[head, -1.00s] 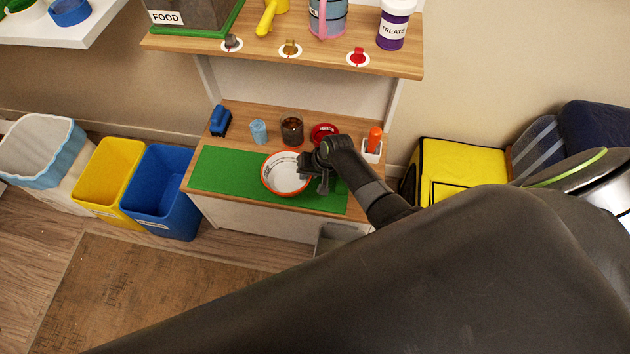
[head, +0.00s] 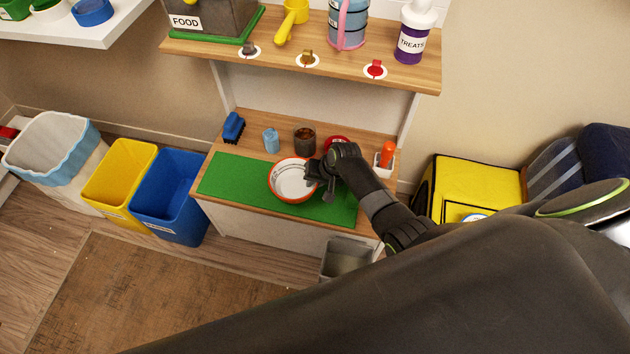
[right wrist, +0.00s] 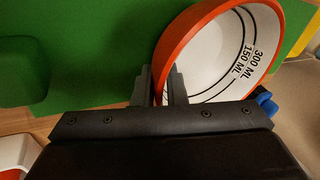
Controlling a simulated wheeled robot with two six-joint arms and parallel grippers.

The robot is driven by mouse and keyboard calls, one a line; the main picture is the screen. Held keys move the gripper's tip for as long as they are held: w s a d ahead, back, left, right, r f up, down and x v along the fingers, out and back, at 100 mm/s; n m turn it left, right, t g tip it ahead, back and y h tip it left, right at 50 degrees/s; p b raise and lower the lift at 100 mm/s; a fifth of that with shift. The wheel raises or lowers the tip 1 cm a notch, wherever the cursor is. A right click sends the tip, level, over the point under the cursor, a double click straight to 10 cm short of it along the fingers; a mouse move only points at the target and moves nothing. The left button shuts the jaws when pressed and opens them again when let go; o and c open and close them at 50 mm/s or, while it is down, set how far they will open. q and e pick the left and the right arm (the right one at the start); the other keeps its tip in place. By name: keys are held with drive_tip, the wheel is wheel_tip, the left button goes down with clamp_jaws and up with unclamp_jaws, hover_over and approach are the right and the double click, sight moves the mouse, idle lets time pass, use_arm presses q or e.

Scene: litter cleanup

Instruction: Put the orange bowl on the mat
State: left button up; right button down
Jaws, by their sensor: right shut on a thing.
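The orange bowl (head: 291,180), orange outside and white inside with volume marks, is over the green mat (head: 232,180) on the lower wooden shelf. My right gripper (head: 318,178) is at the bowl's right side in the head view. In the right wrist view the fingers (right wrist: 160,88) are shut on the bowl's wall, one on each side of the rim, and the bowl (right wrist: 225,50) looks tilted relative to that camera. I cannot tell whether the bowl touches the mat. My left gripper is not in view.
Behind the mat stand a blue brush (head: 233,127), a light blue cup (head: 271,140), a brown jar (head: 304,140) and a red dish (head: 337,143). An orange-capped bottle (head: 387,154) stands at the right. An upper shelf (head: 340,70) overhangs. Blue (head: 170,198) and yellow (head: 120,180) bins stand left.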

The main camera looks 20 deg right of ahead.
drive_tip(key=shift+f+b, duration=0.3)
drive_tip(key=shift+f, duration=0.2)
drive_tip(key=c, duration=1.4)
unclamp_jaws()
drive_tip(key=shift+r, duration=0.1)
drive_tip(key=shift+o, duration=0.5)
drive_tip(key=o, duration=0.5)
drive_tip(key=shift+c, duration=0.2)
drive_tip(key=shift+s, duration=0.1)
